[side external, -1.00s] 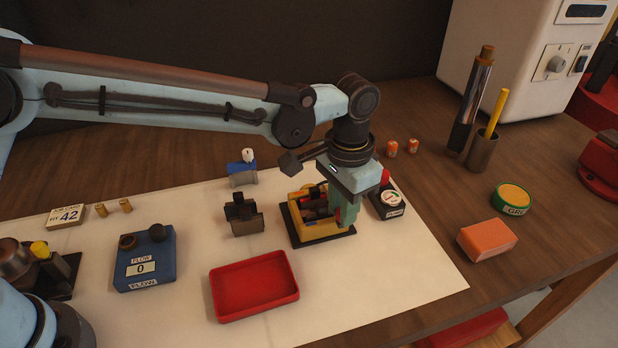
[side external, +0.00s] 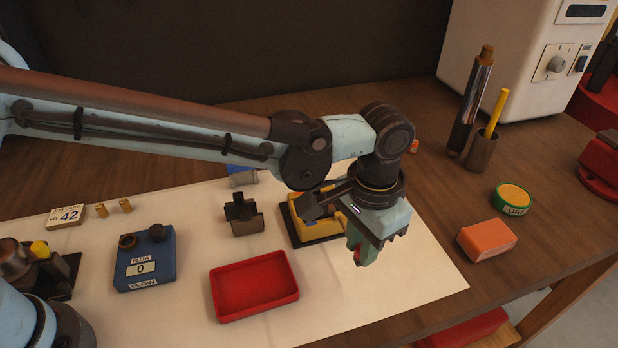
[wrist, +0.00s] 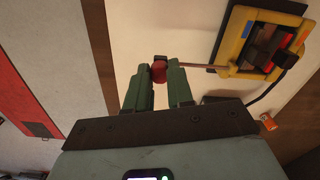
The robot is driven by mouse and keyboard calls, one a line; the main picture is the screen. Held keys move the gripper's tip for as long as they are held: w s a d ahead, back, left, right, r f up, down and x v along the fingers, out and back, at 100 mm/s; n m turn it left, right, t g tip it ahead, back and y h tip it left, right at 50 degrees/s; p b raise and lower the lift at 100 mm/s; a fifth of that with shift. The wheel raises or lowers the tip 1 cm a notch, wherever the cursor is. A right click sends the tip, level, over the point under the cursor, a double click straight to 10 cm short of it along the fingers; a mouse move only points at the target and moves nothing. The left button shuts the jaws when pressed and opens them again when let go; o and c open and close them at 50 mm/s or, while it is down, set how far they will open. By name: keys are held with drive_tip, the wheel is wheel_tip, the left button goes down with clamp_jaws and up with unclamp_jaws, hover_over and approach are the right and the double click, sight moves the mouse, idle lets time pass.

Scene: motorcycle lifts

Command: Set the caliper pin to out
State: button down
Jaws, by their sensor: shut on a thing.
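The yellow caliper (side external: 320,230) sits on a dark base on the white mat, partly hidden behind my wrist. In the wrist view the yellow caliper (wrist: 236,38) is at the upper right, with red, blue and dark parts inside its frame. The caliper pin shows as a thin rod (wrist: 198,68) with a red knob (wrist: 159,72). The rod spans from the caliper's edge to my fingers. My gripper (side external: 361,252) is shut on the red knob, to the right of the caliper and clear of its body. Whether the rod's far end is still inside the caliper is hard to tell.
A red tray (side external: 254,284), a dark clamp block (side external: 243,214) and a blue flow box (side external: 145,260) stand on the mat to the left. An orange block (side external: 487,240) and a green-and-yellow tin (side external: 512,199) are to the right. The mat's front right is clear.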

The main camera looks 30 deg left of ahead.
drive_tip(key=shift+s+d, duration=0.2)
drive_tip(key=shift+d, duration=0.05)
drive_tip(key=c, duration=1.3)
unclamp_jaws()
drive_tip(key=shift+o, duration=0.2)
drive_tip(key=shift+r, duration=0.1)
wheel_tip(320, 180, up, 12)
drive_tip(key=shift+a, duration=0.1)
